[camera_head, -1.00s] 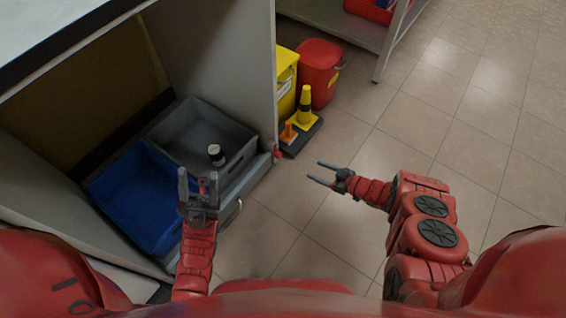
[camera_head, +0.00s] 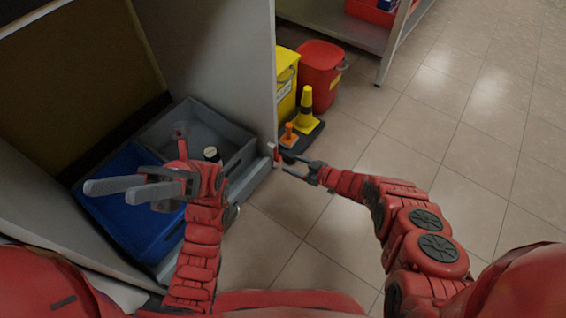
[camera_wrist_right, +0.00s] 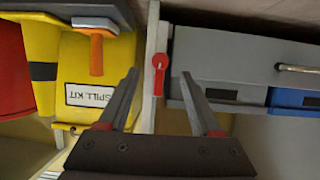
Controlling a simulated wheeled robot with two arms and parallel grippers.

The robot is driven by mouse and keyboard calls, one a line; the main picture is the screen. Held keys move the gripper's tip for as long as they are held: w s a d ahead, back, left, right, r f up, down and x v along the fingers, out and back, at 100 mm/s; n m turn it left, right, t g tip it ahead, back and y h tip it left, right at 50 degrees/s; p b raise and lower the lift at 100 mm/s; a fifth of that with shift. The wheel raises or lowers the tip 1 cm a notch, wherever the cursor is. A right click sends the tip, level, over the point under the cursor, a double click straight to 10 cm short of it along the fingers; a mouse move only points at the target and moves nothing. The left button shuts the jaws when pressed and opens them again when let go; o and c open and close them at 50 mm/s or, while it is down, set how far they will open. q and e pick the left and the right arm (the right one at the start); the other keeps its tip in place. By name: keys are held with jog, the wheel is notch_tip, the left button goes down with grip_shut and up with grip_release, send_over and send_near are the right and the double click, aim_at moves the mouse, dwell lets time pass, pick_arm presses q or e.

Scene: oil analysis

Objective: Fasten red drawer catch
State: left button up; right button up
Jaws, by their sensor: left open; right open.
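The red drawer catch (camera_head: 276,153) is on the front edge of the cabinet's side panel (camera_head: 215,60), beside the drawer. In the right wrist view the catch (camera_wrist_right: 159,72) is a small red lever, with its round end up and its arm pointing down the pale panel edge. The grey drawer front (camera_wrist_right: 225,58) is right of it. My right gripper (camera_head: 283,166) is open at the catch; its fingers (camera_wrist_right: 159,75) appear on either side of it, and contact cannot be told. My left gripper (camera_head: 106,192) is open and empty above the blue bin (camera_head: 120,222).
A grey bin (camera_head: 236,140) holding a dark-lidded bottle (camera_head: 211,154) is beside the blue bin. A yellow spill-kit box (camera_head: 286,85), a red bin (camera_head: 320,72) and a yellow cone (camera_head: 306,108) stand behind the panel. The floor (camera_head: 430,140) at right is clear.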

aim_at(280, 160)
jog(key=b+x, duration=0.1)
jog(key=x, duration=0.1)
jog(key=shift+w+a+f+b, duration=0.15)
jog(key=shift+a+f+b, duration=0.05)
jog(key=shift+f+b, duration=0.15)
jog(key=b+x, duration=0.2)
jog(key=shift+w+a, duration=0.2)
jog(key=shift+a, duration=0.2)
jog(key=shift+w, duration=0.1)
pick_arm(q)
jog(key=s+a+f+m+t+y, duration=0.2)
jog(key=s+a+m+t+y, duration=0.1)
jog(key=s+a+t, duration=0.2)
jog(key=s+a+f+m+t+y, duration=0.2)
jog(key=s+a+t, duration=0.4)
jog(key=t, duration=0.4)
jog(key=shift+s+a+f+m+y, duration=0.3)
jog(key=shift+s+m+y, duration=0.1)
jog(key=shift+m+y, duration=0.45)
pick_arm(e)
jog(key=shift+c, duration=0.3)
grip_shut()
